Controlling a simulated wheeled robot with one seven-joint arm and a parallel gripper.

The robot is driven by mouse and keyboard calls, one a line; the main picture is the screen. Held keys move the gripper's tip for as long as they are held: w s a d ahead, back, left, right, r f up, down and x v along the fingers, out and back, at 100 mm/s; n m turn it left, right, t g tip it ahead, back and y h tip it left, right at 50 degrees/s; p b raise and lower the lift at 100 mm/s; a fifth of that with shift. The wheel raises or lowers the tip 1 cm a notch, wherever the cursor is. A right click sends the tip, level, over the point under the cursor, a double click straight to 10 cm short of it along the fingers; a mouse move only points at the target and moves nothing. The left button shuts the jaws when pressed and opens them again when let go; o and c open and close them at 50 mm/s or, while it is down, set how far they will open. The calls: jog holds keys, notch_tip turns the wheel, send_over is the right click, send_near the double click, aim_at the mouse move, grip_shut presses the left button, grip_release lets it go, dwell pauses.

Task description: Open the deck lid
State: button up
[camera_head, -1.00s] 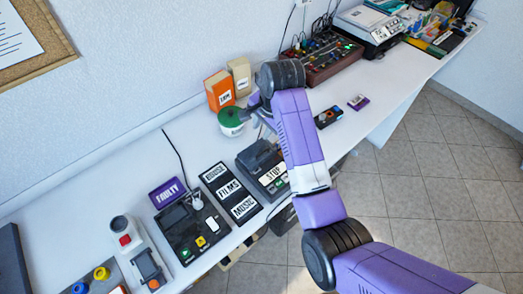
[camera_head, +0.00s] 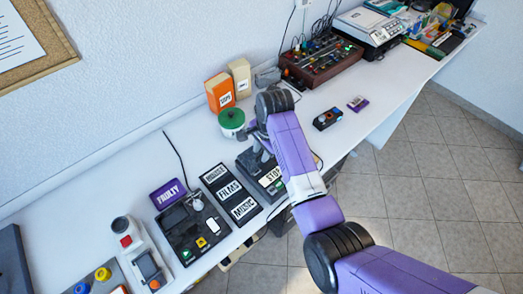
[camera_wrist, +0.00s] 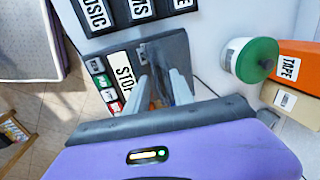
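The deck (camera_head: 244,166) is a dark grey device near the table's front edge, with a white STOP label and several small buttons. In the wrist view the deck (camera_wrist: 106,63) lies under my gripper, with the STOP label and buttons on the left. Its dark grey lid (camera_wrist: 172,44) is partly hidden behind the fingers, and I cannot tell whether it is raised. My gripper (camera_head: 262,152) is over the deck. In the wrist view its two fingers are apart, with nothing seen held between them. Whether the fingertips touch the lid is unclear.
A jar with a green lid (camera_head: 231,118) stands close behind the deck, near an orange box (camera_head: 219,92) and a beige box (camera_head: 241,76). A small black cassette (camera_head: 327,118) lies to the right.

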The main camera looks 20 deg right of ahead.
jog(key=shift+c, duration=0.2)
grip_shut()
dwell(1.2)
